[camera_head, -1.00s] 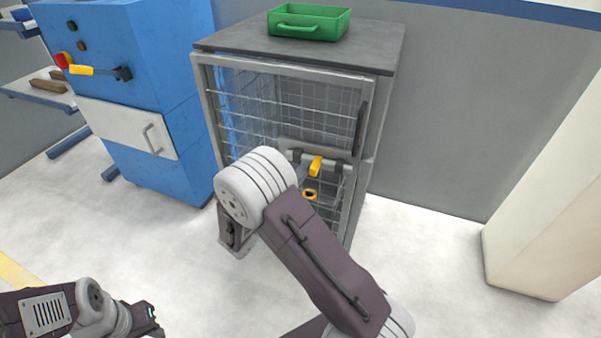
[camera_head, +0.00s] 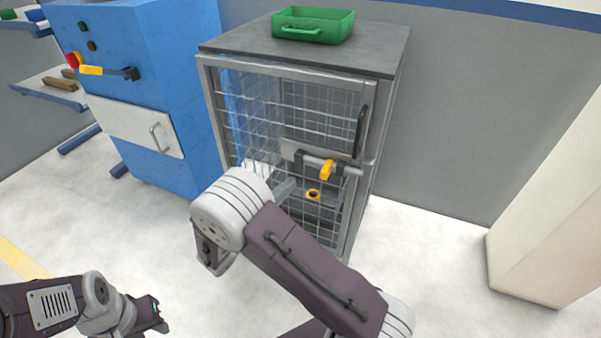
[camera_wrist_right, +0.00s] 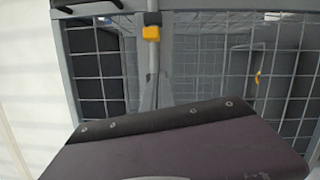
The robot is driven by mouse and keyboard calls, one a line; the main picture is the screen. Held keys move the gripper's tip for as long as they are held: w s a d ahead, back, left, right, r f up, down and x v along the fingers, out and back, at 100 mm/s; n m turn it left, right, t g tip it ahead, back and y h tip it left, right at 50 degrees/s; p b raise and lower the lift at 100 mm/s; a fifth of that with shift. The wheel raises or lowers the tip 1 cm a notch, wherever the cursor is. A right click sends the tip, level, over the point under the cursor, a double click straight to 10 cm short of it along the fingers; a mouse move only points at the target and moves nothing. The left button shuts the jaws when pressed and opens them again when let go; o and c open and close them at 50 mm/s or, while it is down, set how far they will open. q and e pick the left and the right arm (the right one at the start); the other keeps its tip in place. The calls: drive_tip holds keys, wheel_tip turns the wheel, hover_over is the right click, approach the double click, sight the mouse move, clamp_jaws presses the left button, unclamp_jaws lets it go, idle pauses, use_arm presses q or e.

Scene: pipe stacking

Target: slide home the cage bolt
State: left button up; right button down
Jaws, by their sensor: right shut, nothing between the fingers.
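The mesh cage (camera_head: 214,105) stands in the middle with its door against the frame. The grey bolt bar (camera_head: 350,171) runs through dark brackets on the door, with a yellow handle (camera_head: 327,169) hanging from it. The handle also shows in the right wrist view (camera_wrist_right: 151,33), where the bar runs upright. My left gripper (camera_head: 157,312) is low at left, away from the cage.
A green tray (camera_head: 313,37) sits on the cage top. A blue cabinet (camera_head: 175,90) with a yellow-handled lever stands close on the left. A yellow ring (camera_head: 313,194) shows below the bolt. A pale pillar (camera_head: 550,220) is at right; the floor between is clear.

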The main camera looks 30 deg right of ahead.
drive_tip(key=p+v, duration=0.1)
drive_tip(key=v, duration=0.3)
drive_tip(key=shift+a+f, duration=0.1)
drive_tip(key=shift+a, duration=0.2)
